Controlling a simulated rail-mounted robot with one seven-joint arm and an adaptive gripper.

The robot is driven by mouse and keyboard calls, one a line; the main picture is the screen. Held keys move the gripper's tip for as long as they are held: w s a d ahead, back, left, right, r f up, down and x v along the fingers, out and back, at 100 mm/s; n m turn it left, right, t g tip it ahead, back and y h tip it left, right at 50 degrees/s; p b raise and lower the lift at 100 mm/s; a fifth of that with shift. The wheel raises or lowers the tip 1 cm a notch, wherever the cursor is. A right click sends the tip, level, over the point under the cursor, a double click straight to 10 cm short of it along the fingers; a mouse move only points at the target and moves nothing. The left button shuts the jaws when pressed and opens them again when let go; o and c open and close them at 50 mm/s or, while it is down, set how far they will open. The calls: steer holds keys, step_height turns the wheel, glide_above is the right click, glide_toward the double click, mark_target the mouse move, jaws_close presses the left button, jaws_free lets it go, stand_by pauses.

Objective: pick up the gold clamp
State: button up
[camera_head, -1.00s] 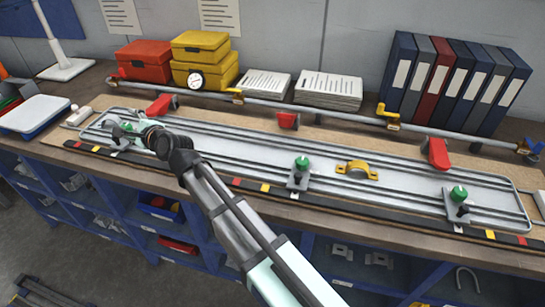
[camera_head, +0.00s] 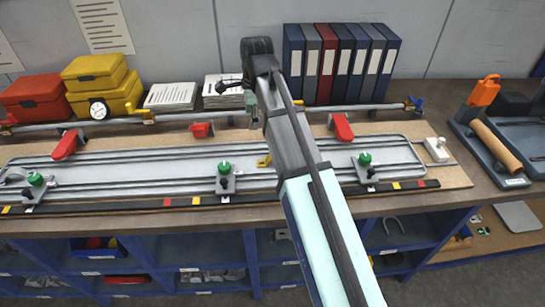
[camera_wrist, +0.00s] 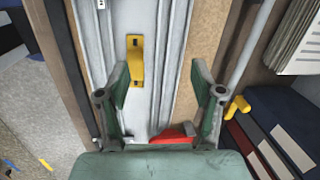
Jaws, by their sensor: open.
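The gold clamp (camera_wrist: 135,62) is a small yellow saddle-shaped bracket lying on the grey metal plate of the fixture. In the head view only its left end (camera_head: 264,161) shows, since my arm hides the rest. My gripper (camera_wrist: 160,82) is open and empty above the fixture. In the wrist view the clamp lies ahead of the fingertips, nearer the left finger's line, and apart from both fingers. In the head view the fingers are mostly hidden by my arm.
Green-knobbed toggle clamps (camera_head: 224,168) stand along the fixture's front edge. A red clamp (camera_wrist: 175,135) lies near the gripper. A grey pipe (camera_head: 180,117) with a yellow valve (camera_wrist: 237,107) runs behind, before upright binders (camera_head: 378,65). Yellow boxes (camera_head: 100,85) stand at left.

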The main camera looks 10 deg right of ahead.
steer(key=s+d+r+m+g+h, duration=0.1)
steer(key=s+d+g, duration=0.1)
steer(key=s+d, duration=0.35)
steer(key=f+p, duration=0.1)
steer(key=f, duration=0.2)
steer(key=w+d+f+p, duration=0.1)
steer(key=f, duration=0.3)
steer(key=w+f+p, duration=0.1)
steer(key=f, duration=0.3)
steer(key=shift+d+f, duration=0.1)
steer(key=shift+d, duration=0.25)
steer(key=shift+f+p, duration=1.35)
steer(key=shift+f, duration=1.3)
jaws_close()
